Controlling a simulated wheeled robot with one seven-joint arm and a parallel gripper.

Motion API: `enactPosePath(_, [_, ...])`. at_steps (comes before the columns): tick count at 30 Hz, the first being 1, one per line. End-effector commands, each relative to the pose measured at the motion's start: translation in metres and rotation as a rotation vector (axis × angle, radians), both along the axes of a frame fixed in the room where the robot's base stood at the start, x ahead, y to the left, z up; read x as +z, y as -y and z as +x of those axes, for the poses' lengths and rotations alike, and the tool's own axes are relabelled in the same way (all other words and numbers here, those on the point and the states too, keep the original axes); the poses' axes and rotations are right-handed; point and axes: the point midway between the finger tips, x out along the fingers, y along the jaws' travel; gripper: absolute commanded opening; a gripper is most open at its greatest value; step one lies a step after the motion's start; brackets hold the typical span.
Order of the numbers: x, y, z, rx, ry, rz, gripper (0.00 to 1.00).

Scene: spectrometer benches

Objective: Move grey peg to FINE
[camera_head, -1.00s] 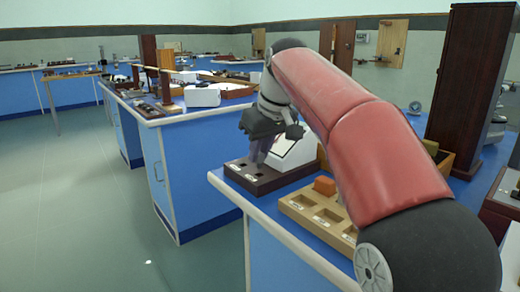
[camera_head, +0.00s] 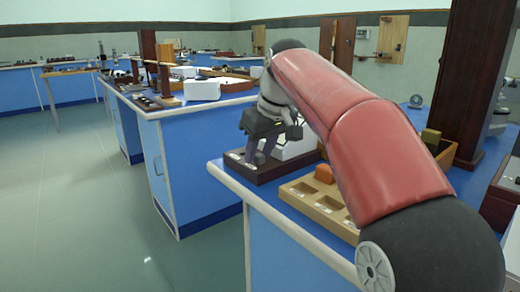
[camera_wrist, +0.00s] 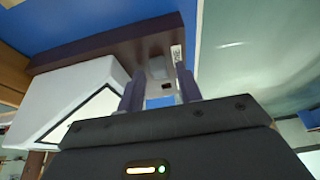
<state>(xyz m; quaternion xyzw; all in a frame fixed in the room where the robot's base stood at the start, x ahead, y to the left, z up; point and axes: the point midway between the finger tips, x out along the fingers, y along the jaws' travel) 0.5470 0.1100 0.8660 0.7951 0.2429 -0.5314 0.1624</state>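The dark board with labelled holes (camera_head: 262,177) lies at the near left corner of the blue bench. My gripper (camera_head: 256,156) is right over it, fingers pointing down. In the wrist view the two fingers (camera_wrist: 160,92) stand apart with a gap between them. A small grey piece, apparently the grey peg (camera_wrist: 157,69), shows at the dark board (camera_wrist: 100,48) between and beyond the fingertips. I cannot tell whether the fingers touch it. The label text, including FINE, is too small to read.
A light wooden tray (camera_head: 297,193) with an orange block (camera_head: 324,173) sits to the right of the board. A white sloped box (camera_wrist: 50,90) stands close behind the gripper. A tall dark cabinet (camera_head: 465,80) is at the right. Floor lies open at the left.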

Motion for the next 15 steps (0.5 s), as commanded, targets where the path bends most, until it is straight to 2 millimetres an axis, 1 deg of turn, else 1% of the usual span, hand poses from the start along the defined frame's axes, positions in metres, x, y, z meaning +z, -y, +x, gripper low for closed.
enactPosePath(10, [0.002,0.0,0.0,0.0,0.0,0.0,0.43])
enactPosePath(13, [0.012,0.002,-0.003,0.0,0.002,0.0,0.43])
enactPosePath(15, [0.022,0.005,-0.006,-0.001,0.004,0.0,0.43])
